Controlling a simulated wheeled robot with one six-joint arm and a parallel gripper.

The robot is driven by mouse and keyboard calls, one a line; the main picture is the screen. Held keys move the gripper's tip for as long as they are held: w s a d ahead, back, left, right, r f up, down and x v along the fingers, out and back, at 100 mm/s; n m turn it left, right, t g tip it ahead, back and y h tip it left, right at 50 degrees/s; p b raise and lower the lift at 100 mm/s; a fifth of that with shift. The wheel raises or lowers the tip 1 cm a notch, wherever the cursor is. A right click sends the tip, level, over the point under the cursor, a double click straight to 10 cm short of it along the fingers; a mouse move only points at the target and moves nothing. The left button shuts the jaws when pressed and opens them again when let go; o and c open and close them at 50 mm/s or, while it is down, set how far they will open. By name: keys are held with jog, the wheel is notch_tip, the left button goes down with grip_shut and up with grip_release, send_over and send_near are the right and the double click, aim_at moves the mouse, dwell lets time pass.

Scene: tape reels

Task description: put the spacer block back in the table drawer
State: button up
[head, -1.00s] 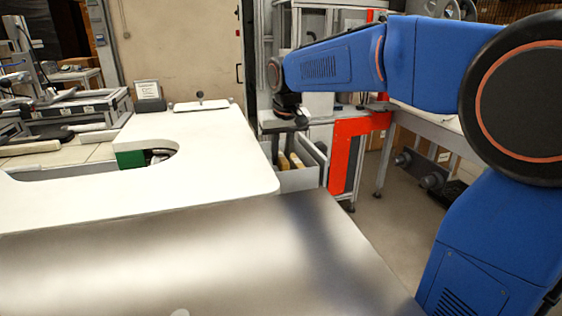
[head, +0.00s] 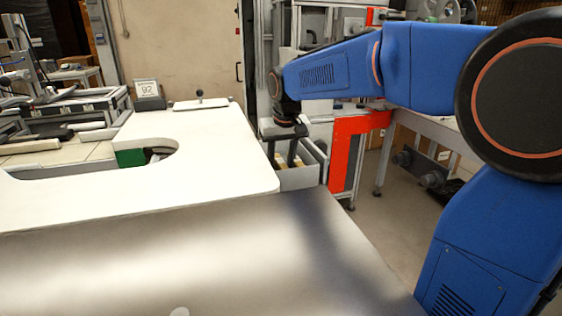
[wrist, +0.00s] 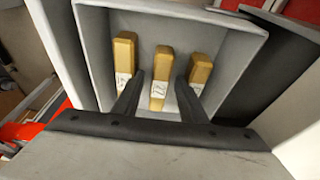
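A grey open drawer or bin (head: 300,179) stands beyond the right end of the white table. In the wrist view its grey wall (wrist: 245,45) surrounds three wooden blocks with white labels: a left block (wrist: 125,52), a middle block (wrist: 161,66) and a right block (wrist: 201,68). Which one is the spacer block I cannot tell. My gripper (head: 283,158) points down into the drawer. In the wrist view its two black fingers (wrist: 159,82) are spread, one on each side of the middle block, with gaps visible. The lower ends of the blocks are partly hidden.
The white table (head: 120,190) has a cutout with a green block (head: 130,158) at its edge. A small sign (head: 149,92) and a plate with a knob (head: 200,101) are at its far end. A red-orange frame (head: 348,150) stands close right of the drawer.

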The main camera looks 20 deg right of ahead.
jog(key=v, duration=1.2)
jog(key=shift+r, duration=0.4)
